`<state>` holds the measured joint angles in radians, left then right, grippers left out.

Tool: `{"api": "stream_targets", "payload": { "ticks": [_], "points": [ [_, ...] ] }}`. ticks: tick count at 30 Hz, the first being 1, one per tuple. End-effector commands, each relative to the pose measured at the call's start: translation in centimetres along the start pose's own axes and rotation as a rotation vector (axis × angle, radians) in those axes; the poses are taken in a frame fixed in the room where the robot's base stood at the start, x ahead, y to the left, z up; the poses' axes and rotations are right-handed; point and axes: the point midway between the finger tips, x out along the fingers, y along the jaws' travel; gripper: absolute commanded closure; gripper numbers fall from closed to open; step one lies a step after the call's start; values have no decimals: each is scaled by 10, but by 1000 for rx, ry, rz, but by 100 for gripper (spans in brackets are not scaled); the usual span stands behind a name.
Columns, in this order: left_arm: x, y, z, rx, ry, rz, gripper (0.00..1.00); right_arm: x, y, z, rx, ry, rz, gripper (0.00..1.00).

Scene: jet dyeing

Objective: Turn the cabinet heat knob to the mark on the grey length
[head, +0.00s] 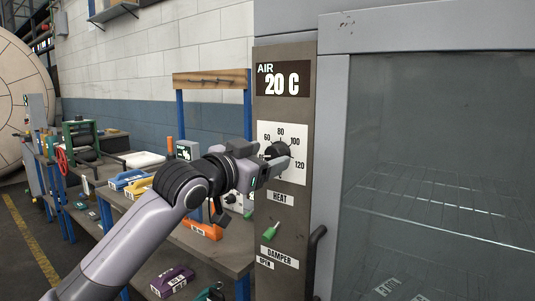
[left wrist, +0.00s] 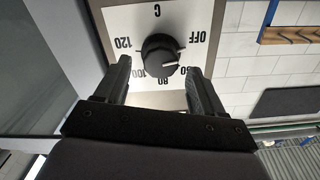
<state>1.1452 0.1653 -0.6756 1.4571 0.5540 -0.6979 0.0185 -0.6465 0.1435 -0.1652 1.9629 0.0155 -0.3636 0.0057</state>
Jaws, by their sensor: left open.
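The heat knob (left wrist: 160,50) is black and round, on a white dial plate (head: 292,172) marked 60, 80, 100 and 120 on the cabinet's brown panel. In the left wrist view its white pointer line points towards the 60 mark, which a finger partly covers. My left gripper (head: 279,156) is open at the dial, with one finger on each side of the knob (head: 275,150). Gaps show between the fingers and the knob in the left wrist view. I cannot make out a grey length with a mark. My right gripper is out of view.
The air display (head: 283,80) reads 20 C. A green damper lever (head: 270,231) sits below the dial. The glass cabinet door (head: 440,130) is at the right, with a black handle (head: 314,262). A bench at the left carries blue, yellow and orange tagged pieces (head: 200,229).

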Motion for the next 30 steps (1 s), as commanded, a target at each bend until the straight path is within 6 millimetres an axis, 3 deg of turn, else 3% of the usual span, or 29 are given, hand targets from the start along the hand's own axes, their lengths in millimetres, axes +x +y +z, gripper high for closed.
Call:
{"api": "stream_targets", "payload": {
  "ticks": [6,16,21,30],
  "points": [
    [12,0,0,-1,-1,0,31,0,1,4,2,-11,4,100],
    [14,0,0,0,0,0,31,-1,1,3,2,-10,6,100],
    [14,0,0,0,0,0,87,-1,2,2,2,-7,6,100],
    [14,0,0,22,-1,0,87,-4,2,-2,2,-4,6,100]
  ]
}}
